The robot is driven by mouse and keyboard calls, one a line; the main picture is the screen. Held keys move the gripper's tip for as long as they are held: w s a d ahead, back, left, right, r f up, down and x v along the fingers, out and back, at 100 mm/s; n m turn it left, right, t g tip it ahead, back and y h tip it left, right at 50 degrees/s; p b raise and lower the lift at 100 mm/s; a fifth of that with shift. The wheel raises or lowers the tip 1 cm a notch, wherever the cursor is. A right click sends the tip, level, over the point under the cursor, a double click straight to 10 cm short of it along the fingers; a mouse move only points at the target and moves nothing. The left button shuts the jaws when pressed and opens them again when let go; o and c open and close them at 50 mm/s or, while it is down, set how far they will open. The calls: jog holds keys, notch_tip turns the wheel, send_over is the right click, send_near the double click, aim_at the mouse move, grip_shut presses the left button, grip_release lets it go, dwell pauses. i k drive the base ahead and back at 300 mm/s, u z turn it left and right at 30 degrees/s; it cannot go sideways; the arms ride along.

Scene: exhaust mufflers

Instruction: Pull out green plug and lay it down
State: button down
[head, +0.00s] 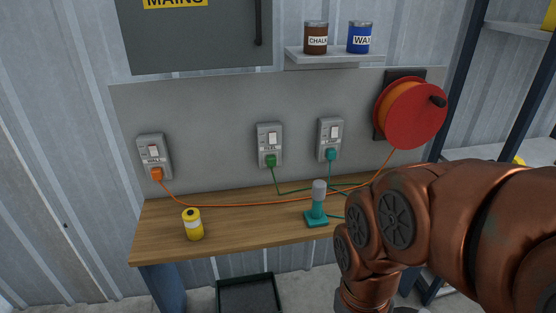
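The green plug (271,160) sits in the lower part of the middle wall socket (269,136). A thin dark green cord (279,186) hangs from it down to the wooden bench (262,236). A teal plug (330,154) is in the right socket (330,131), and an orange plug (157,174) is in the left socket (153,149). My gripper is not visible; only my copper-coloured arm shows at the lower right, in front of the bench's right end.
An orange cord (245,205) runs across the bench to a red reel (411,113) on the wall. A yellow can (192,224) and a teal stand with a grey top (317,205) are on the bench. A black bin (248,291) is below. The bench's front middle is clear.

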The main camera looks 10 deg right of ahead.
aim_at(271, 160)
jog(key=k, duration=1.35)
jog(key=u, duration=0.5)
jog(key=i, duration=0.5)
jog(key=u, duration=0.8)
jog(key=i, duration=1.25)
jog(key=z, duration=0.7)
